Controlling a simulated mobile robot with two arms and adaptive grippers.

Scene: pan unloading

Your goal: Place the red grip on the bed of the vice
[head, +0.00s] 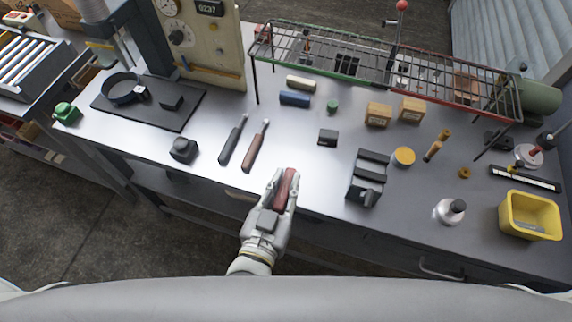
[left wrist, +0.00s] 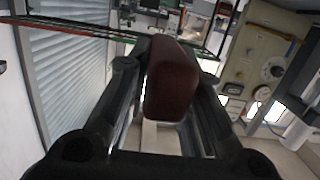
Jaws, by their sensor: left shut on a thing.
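My left gripper (head: 283,192) is shut on the red grip (head: 289,182), a dark red block, just off the front edge of the bench. In the left wrist view the red grip (left wrist: 172,82) fills the space between the two fingers (left wrist: 165,100). The vice (head: 368,178) is a dark grey block with jaws, standing on the bench to the right of my left gripper, near the front edge. The bed between its jaws is partly visible from above. My right gripper does not show.
A dark block (head: 327,138) lies toward the vice. A wire rack (head: 385,75) spans the back.

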